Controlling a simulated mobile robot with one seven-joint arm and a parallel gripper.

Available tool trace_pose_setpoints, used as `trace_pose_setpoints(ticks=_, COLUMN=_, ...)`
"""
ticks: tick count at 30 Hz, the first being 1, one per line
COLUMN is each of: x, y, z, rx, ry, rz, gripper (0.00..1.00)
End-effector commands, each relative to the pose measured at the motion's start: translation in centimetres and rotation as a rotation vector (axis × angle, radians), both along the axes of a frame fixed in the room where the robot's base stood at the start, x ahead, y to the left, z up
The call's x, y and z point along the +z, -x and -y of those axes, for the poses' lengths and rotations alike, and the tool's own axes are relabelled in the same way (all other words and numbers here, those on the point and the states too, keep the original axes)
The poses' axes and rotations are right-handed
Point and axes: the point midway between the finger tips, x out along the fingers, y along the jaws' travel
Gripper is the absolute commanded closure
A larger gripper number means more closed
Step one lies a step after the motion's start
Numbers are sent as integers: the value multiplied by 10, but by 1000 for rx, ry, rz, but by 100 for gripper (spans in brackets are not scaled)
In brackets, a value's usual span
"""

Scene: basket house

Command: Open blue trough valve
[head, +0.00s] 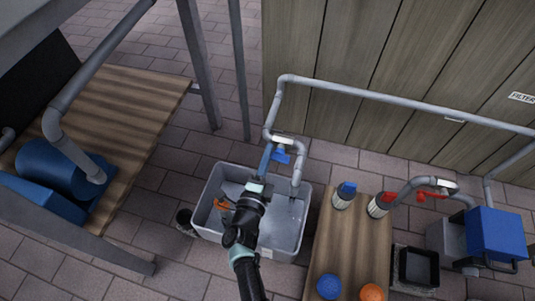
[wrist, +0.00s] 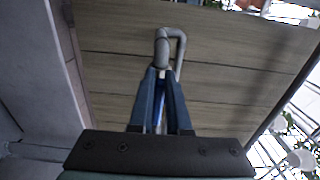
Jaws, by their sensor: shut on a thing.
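The blue trough valve (head: 281,156) sits on the grey pipe above the grey trough (head: 212,190). My gripper (head: 268,156) reaches up over the trough to the valve from its left side. In the wrist view my gripper's fingers (wrist: 160,75) are close together, with a narrow blue piece between them, below the end of the grey pipe (wrist: 170,45). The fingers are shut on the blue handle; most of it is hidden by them. The handle's exact angle cannot be told.
A wooden fence (head: 400,75) stands behind the pipe. A wooden bench (head: 338,235) with filters and blue and orange balls is right of the trough. A blue box (head: 497,233) and red valve (head: 430,196) are farther right. A wooden table (head: 130,110) is at left.

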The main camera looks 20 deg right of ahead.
Motion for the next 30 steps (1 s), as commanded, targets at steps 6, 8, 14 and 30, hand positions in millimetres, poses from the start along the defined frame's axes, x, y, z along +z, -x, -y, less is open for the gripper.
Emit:
trace_pose_setpoints(ticks=6, x=-1, y=1, z=0, rx=-1, ry=4, rz=-4, gripper=100)
trace_pose_setpoints(ticks=8, x=-1, y=1, z=0, rx=-1, ry=4, rz=-4, gripper=100)
trace_pose_setpoints(ticks=14, x=-1, y=1, z=0, rx=0, ry=2, rz=-3, gripper=55)
trace_pose_setpoints(ticks=30, x=4, y=26, z=-18, rx=4, ry=1, rz=-6, gripper=55)
